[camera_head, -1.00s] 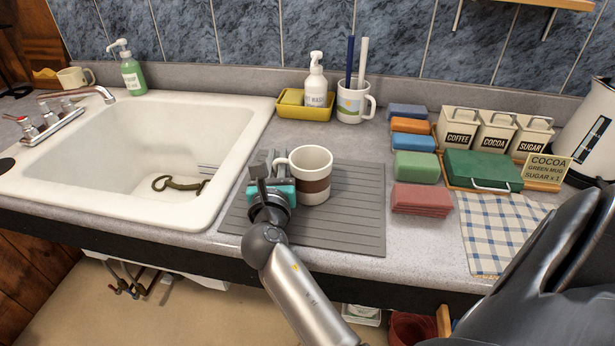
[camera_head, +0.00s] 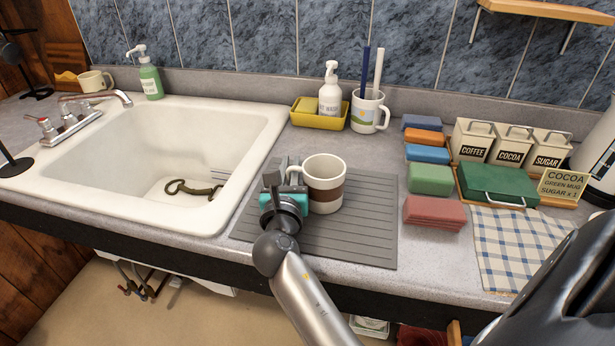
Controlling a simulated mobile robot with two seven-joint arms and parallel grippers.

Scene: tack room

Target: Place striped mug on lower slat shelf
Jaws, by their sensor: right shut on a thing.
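The striped mug (camera_head: 329,194), white with a brown band, is upright over the grey ridged drying mat (camera_head: 360,238) beside the sink. I cannot tell whether its base touches the mat. My right gripper (camera_head: 291,180), with teal parts, is at the mug's left side, shut on it at the handle. The gripper partly hides the handle. A wooden shelf (camera_head: 550,12) shows on the wall at the top right, cut off by the frame; I cannot tell whether it is the lower slat shelf. My left gripper is not in view.
The sink (camera_head: 250,135) is left of the mat. A white mug with brushes (camera_head: 367,112) and a yellow tray (camera_head: 304,116) stand behind. Several sponges (camera_head: 432,180), canisters (camera_head: 511,147), a green case (camera_head: 490,184) and a checked cloth (camera_head: 510,240) are on the right.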

